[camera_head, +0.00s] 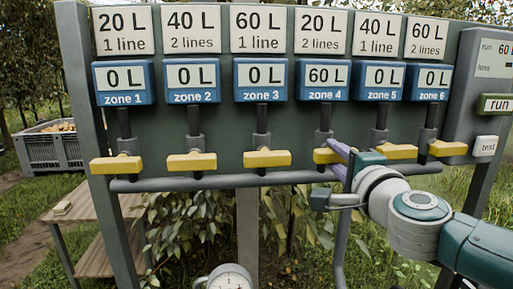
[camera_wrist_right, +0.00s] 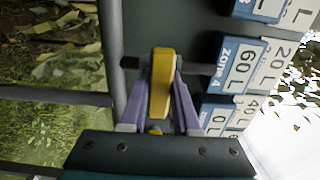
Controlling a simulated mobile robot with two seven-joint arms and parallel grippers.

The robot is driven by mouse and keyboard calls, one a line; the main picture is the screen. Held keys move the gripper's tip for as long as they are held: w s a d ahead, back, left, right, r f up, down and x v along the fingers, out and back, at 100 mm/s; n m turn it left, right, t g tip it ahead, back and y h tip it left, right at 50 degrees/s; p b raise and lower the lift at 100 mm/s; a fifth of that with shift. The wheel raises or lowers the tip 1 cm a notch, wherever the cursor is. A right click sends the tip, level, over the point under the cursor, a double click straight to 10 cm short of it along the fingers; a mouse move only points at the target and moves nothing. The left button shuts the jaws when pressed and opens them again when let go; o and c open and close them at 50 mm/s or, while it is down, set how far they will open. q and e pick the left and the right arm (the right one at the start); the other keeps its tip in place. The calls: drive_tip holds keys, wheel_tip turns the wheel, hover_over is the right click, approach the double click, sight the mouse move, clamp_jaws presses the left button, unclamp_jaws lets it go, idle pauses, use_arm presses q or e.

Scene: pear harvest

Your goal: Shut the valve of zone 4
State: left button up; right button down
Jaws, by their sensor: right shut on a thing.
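The zone 4 valve has a yellow handle (camera_head: 327,156) under the blue zone 4 meter (camera_head: 322,80), which reads 60 L. The card above that meter says 20 L, 2 lines. My right gripper (camera_head: 340,155) is at this handle and partly covers its right end in the head view. In the right wrist view the yellow handle (camera_wrist_right: 161,82) stands between the two purple fingers of my right gripper (camera_wrist_right: 160,100), which are shut on it. In the head view the handle lies crosswise to its upright pipe, like the handles beside it. My left gripper is not in view.
Yellow handles of zone 3 (camera_head: 267,158) and zone 5 (camera_head: 397,151) sit close on either side. A grey pipe (camera_head: 220,181) runs below the valves. A panel with run (camera_head: 496,104) and test (camera_head: 485,146) buttons stands right. A wooden table (camera_head: 92,203) and a grey crate (camera_head: 48,148) are left.

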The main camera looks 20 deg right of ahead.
drive_tip(key=c, duration=0.6)
unclamp_jaws()
drive_tip(key=shift+c, duration=0.2)
drive_tip(key=shift+s+a, duration=0.1)
drive_tip(key=shift+s, duration=0.2)
drive_tip(key=p+v, duration=0.1)
drive_tip(key=v, duration=0.8)
drive_tip(key=shift+s+p, duration=0.15)
drive_tip(key=shift+p, duration=0.2)
